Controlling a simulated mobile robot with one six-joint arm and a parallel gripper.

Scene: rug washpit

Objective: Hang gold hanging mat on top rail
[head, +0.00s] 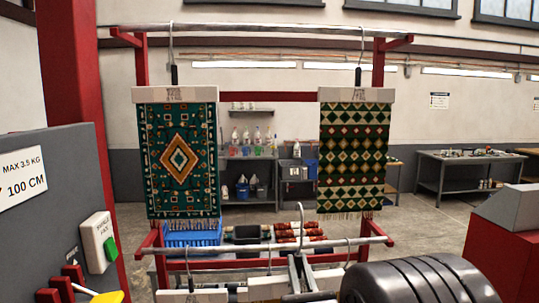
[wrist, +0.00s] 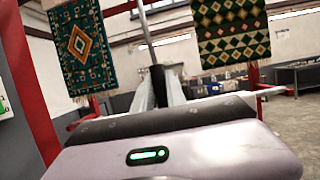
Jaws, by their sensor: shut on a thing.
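My gripper (wrist: 158,80) is shut on the black sleeve of a hanger stem (wrist: 144,32), whose bright metal rod rises upright above the fingers. In the head view my gripper (head: 298,262) is low, at the lower rail, with the stem above it. The mat on this hanger is out of sight, so I cannot tell its colour. The top rail (head: 270,31) runs across the upper frame. A teal mat with a gold diamond (head: 180,160) hangs at its left. A green, black and gold patterned mat (head: 354,158) hangs at its right.
The top rail is bare between the two hung mats. A lower rail (head: 215,249) carries several hooks with white hanger bars below. Red posts (head: 378,62) hold the frame. A blue crate (head: 192,236) and shelves stand behind. A grey panel (head: 50,200) is at left.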

